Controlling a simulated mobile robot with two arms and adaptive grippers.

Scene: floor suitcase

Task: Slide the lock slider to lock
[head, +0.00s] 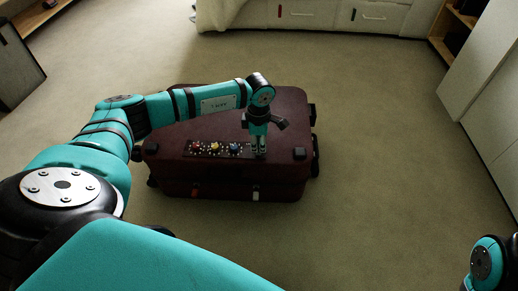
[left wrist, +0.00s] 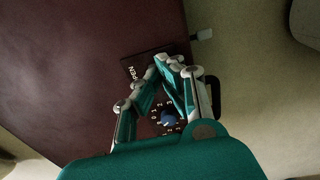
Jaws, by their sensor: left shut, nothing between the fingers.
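The dark red suitcase (head: 285,120) lies flat on the floor, and its lid fills the left of the left wrist view (left wrist: 80,70). A black lock panel (head: 222,150) with red, yellow and blue dials runs along its near side. The lock slider is hidden or too small to make out. My right gripper is out of view.
A red latch (head: 194,192) and a pale latch (head: 255,194) sit on the suitcase's near side. Carpet is clear around it. White drawers (head: 340,15) stand at the back and a pale cabinet (head: 490,90) at the right.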

